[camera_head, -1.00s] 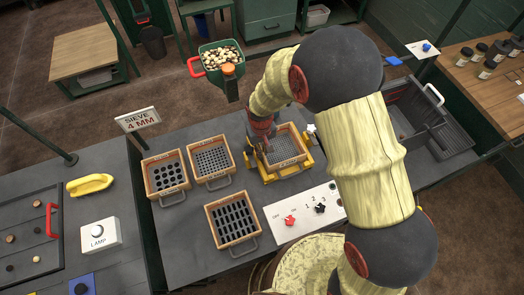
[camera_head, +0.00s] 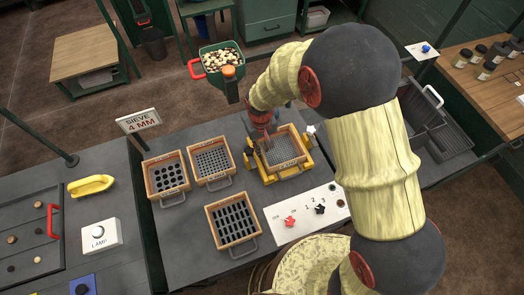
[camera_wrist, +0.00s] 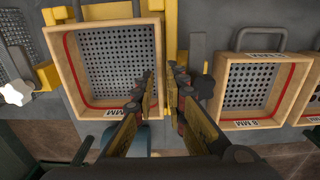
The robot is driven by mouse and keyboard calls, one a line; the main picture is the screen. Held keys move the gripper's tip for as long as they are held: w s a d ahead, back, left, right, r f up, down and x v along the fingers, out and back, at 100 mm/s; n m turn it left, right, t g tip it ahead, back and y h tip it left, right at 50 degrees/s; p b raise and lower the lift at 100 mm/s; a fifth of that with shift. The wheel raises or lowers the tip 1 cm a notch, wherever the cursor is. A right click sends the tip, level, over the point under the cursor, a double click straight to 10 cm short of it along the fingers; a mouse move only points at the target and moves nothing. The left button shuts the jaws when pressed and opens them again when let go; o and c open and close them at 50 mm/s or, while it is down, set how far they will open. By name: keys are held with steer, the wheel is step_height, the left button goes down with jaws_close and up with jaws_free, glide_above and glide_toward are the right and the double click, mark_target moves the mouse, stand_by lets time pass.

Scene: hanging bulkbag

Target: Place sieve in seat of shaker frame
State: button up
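A wooden-framed sieve (camera_head: 284,146) with a fine metal mesh sits at the yellow shaker frame (camera_head: 305,160). In the wrist view the sieve (camera_wrist: 112,58) shows a red inner line, a partly hidden MM label and yellow frame parts (camera_wrist: 48,74) beside it. It looks about level, but I cannot tell if it is fully down in the seat. My gripper (camera_head: 263,143) is at the sieve's left wall in the head view. In the wrist view the fingers (camera_wrist: 161,82) stand a little apart on either side of that wall. Whether they press on it is unclear.
An 8 MM sieve (camera_wrist: 255,85) stands beside the frame; the head view shows it too (camera_head: 212,163). A coarser sieve (camera_head: 167,175) and a slotted sieve (camera_head: 233,219) lie nearby. A sign (camera_head: 138,121) reads SIEVE 4 MM. A switch panel (camera_head: 304,214) lies in front.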

step_height(320, 180, up, 8)
steer(key=shift+r+p, duration=0.15)
steer(key=shift+p, duration=0.25)
steer(key=shift+r, duration=0.1)
steer(key=s+d+r+m+t, duration=0.1)
steer(key=s+d+r, duration=0.1)
steer(key=d+r, duration=0.55)
steer(key=s+d+r+m+t, duration=0.15)
steer(key=d+r, duration=0.35)
steer(key=r, duration=0.5)
steer(key=s+d+r+m+t, duration=0.1)
steer(key=s+d+r, duration=0.3)
steer(key=s, duration=0.3)
steer(key=s+d+r+m+t, duration=0.1)
steer(key=s+d+r+t, duration=0.1)
steer(key=s+d+r, duration=0.2)
steer(key=s+d, duration=0.2)
steer(key=s, duration=0.1)
steer(key=shift+s+d+r+m, duration=0.3)
steer(key=shift+s+m, duration=0.05)
steer(key=shift+s, duration=0.05)
